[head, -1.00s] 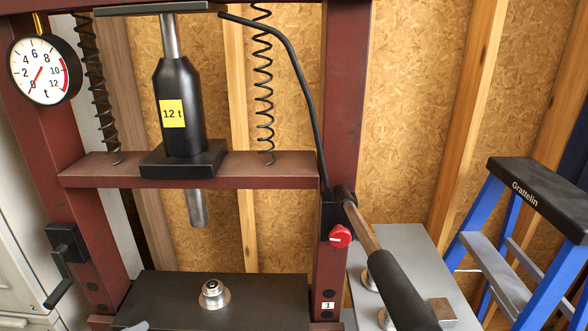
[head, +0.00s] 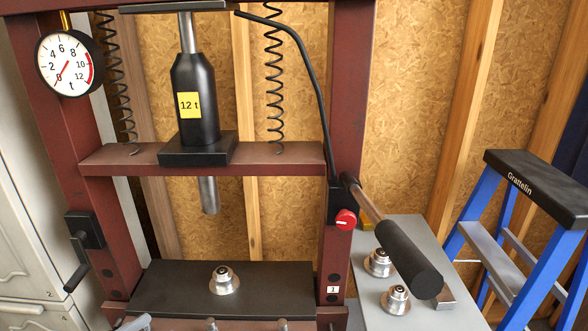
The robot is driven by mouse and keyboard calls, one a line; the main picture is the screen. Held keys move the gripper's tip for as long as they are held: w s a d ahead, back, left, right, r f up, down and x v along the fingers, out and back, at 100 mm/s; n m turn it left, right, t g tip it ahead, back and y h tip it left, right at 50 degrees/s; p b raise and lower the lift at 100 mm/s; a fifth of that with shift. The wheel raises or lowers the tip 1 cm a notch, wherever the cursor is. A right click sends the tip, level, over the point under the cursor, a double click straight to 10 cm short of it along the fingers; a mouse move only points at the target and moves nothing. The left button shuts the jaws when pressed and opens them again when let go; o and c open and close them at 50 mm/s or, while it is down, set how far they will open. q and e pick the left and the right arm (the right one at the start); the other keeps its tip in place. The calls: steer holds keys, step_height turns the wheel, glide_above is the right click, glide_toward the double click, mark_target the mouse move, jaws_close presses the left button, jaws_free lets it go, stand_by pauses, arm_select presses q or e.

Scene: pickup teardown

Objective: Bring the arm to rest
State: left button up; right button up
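A dark red shop press fills the left and middle of the head view. Its black 12 t jack (head: 196,100) stands on the crossbeam (head: 270,157), with the ram hanging below it. A silver flanged part (head: 224,281) sits upright on the black press plate (head: 170,285), with a clear gap under the ram. The pump lever with its black grip (head: 408,260) slopes down to the right. Neither gripper can be made out. A small grey piece at the bottom edge, left of centre, is too cut off to tell what it is.
Two similar silver parts, including one (head: 396,299) at the front, stand on a grey surface (head: 372,317) right of the press. A blue stepladder (head: 535,188) is at the right. A gauge (head: 66,64) hangs upper left. White drawers (head: 22,240) are at the left edge.

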arm_select(q)
step_height(320, 180, up, 8)
steer(key=a+n+t+y, duration=0.3)
steer(key=n+t+y, duration=0.35)
steer(key=n, duration=0.95)
steer(key=s+a+f+n+g+y, duration=0.1)
steer(key=s+f+n+g+y, duration=0.25)
steer(key=f+n, duration=0.5)
steer(key=s+a+f+n+g+y, duration=0.1)
steer(key=s+f+n+g+y, duration=0.2)
steer(key=s+f+n+g, duration=0.5)
steer(key=s+d+f+n+g+h, duration=0.3)
steer(key=s+d+f, duration=0.25)
steer(key=d, duration=0.25)
steer(key=s+d+f+n+g+h, duration=0.2)
steer(key=s+d+f+n+g, duration=0.1)
steer(key=s+d+f, duration=0.3)
step_height(320, 180, down, 26)
steer(key=d, duration=0.2)
steer(key=s+a+f+g, duration=0.1)
steer(key=s+a+f, duration=0.2)
steer(key=s+f, duration=1.4)
steer(key=shift+f+m, duration=0.35)
steer(key=shift+f, duration=0.2)
